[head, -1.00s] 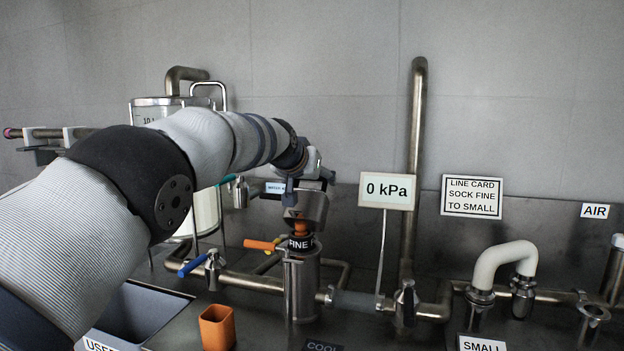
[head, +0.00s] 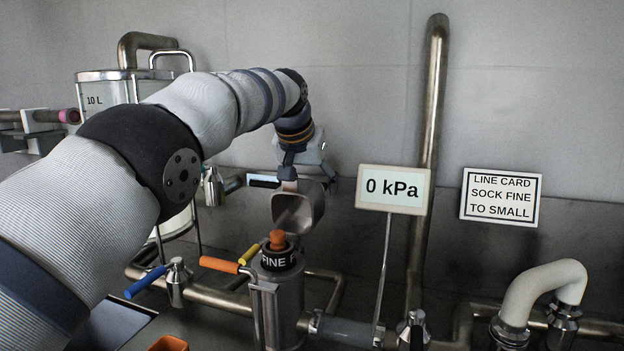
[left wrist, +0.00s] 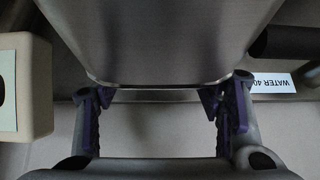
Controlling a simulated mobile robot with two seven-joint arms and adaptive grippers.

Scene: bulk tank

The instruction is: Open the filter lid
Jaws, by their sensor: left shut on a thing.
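The filter housing (head: 282,318) is an upright steel cylinder with a ring label that begins "FINE" around its open top. An orange knob (head: 277,240) stands up in the top. The filter lid (head: 298,211) is a steel cap, tilted up behind and above the housing and apart from the knob. My left gripper (head: 289,182) reaches down from above and is shut on the lid. In the left wrist view the lid's brushed metal (left wrist: 160,40) fills the top between the fingers (left wrist: 162,112). The exact finger contact is hard to see. My right gripper is not in view.
Orange (head: 220,265), yellow (head: 249,254) and blue (head: 145,282) valve handles crowd the left of the housing. The 0 kPa gauge sign (head: 393,190) stands on a thin post to the right. A vertical steel pipe (head: 429,150) rises behind it. The wall above is clear.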

